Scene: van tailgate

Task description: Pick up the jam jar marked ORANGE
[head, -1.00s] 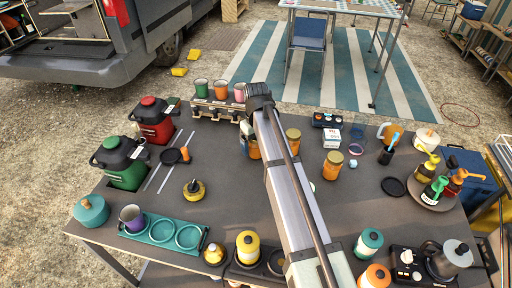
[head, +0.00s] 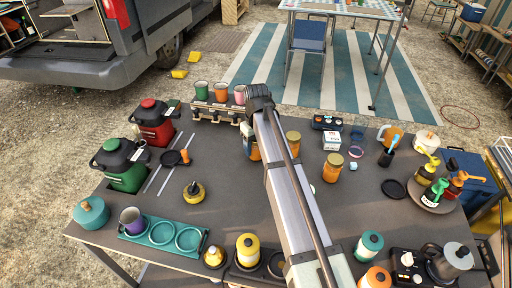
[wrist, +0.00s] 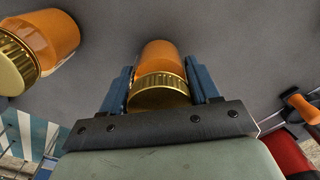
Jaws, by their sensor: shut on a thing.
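My gripper (wrist: 158,82) is shut on an orange jam jar with a gold lid (wrist: 158,68), one blue finger on each side of it. In the head view my arm partly hides this jar (head: 252,151). A second orange jar with a gold lid (head: 293,143) stands just right of the arm, and a third (head: 333,167) stands further right and nearer. One other jar also shows at the upper left of the wrist view (wrist: 42,45). No label can be read, so I cannot tell which jar is marked ORANGE.
A rack with several cups (head: 220,93) stands at the table's far edge. Red (head: 152,123) and green (head: 120,165) canisters stand at the left.

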